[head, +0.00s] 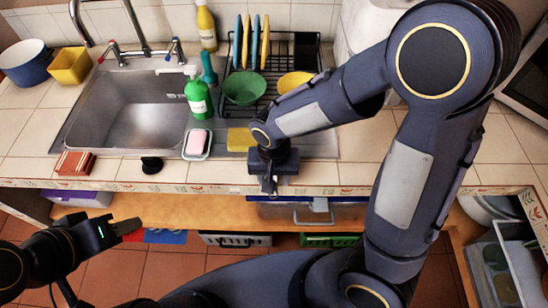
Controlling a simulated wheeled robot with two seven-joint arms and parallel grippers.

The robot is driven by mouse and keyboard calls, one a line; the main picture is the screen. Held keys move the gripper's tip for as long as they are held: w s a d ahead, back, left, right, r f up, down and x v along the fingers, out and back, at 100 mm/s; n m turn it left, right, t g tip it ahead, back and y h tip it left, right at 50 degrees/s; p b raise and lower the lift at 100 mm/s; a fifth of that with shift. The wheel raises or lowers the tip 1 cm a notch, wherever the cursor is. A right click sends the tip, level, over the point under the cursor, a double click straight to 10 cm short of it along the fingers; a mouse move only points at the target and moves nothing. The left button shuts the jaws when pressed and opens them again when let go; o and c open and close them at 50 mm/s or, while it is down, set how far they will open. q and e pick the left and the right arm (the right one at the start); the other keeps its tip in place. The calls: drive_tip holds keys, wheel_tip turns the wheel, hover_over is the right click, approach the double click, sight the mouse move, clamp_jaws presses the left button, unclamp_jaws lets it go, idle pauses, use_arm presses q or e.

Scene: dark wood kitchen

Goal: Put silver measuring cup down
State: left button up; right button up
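I cannot make out a silver measuring cup for certain in the head view. My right gripper (270,184) points down at the counter's front edge, in front of the yellow sponge (240,139). Its fingers are small and dark, and I cannot tell whether they are apart or hold anything. My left gripper (127,228) is at the lower left, in front of the counter and over the floor. Its fingers are seen nearly edge-on, so their opening is unclear; no object shows in them.
The counter (210,175) holds a sink (130,105), green soap bottle (198,96), pink soap (197,142), and dish rack with a green bowl (244,88). Below is a wooden shelf (185,208) with containers. The counter's front strip is partly clear.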

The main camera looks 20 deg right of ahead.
clamp_jaws()
